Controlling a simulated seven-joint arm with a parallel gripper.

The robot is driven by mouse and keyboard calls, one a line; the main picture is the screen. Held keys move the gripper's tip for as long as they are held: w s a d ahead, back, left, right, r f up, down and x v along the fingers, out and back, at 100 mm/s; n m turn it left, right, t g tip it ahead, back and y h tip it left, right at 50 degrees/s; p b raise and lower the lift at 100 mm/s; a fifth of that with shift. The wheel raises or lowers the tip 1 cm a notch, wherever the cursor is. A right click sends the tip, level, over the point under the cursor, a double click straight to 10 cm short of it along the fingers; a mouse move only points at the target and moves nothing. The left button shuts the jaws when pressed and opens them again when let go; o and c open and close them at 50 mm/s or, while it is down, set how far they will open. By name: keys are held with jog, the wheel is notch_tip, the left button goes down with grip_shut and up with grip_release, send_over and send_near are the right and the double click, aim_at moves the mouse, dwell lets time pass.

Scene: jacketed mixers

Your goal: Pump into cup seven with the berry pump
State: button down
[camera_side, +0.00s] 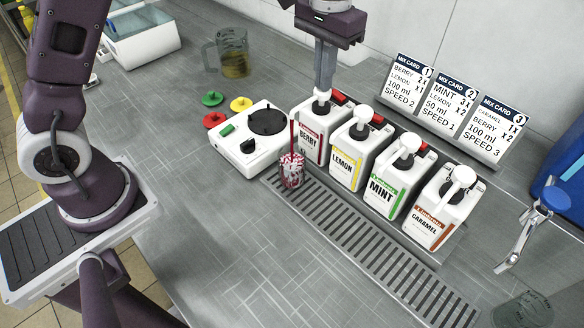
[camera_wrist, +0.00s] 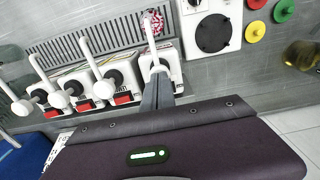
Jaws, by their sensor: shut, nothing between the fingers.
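The berry pump is a white bottle labelled BERRY (camera_side: 309,142), at the left end of the pump row. Its white pump head (camera_side: 321,103) is directly under my gripper (camera_side: 323,88), which is shut and points down. The fingertips are at the top of the head; I cannot tell whether they press on it. In the wrist view my gripper (camera_wrist: 158,85) covers part of the berry pump head (camera_wrist: 157,66). A red-and-white patterned cup (camera_side: 291,172) with a dark red straw stands on the drip tray in front of the berry pump; it also shows in the wrist view (camera_wrist: 152,24). No number is readable on it.
Lemon (camera_side: 352,155), mint (camera_side: 388,183) and caramel (camera_side: 436,215) pumps stand to the right. A white mixer (camera_side: 246,146), coloured discs (camera_side: 241,103) and a glass mug (camera_side: 233,58) are left. Mix cards (camera_side: 455,108) stand behind. The drip tray (camera_side: 375,247) is clear toward the right.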

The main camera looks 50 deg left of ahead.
jog(key=shift+f, duration=0.55)
jog(key=shift+r, duration=1.75)
jog(key=shift+r, duration=3)
jog(key=shift+s+r, duration=0.1)
jog(key=s+a+r+t, duration=0.2)
jog(key=s+r, duration=0.1)
jog(key=s, duration=0.5)
jog(key=s+a+r+t, duration=0.1)
jog(key=s+a+r, duration=0.15)
jog(key=s, duration=0.45)
jog(key=s+f+t, duration=0.1)
jog(key=s+f, duration=0.2)
jog(key=s, duration=0.3)
jog(key=s+a+f+t, duration=0.1)
jog(key=s+f, duration=0.2)
jog(key=s, duration=0.2)
jog(key=shift+s+a+t, duration=0.3)
jog(key=shift+s, duration=0.05)
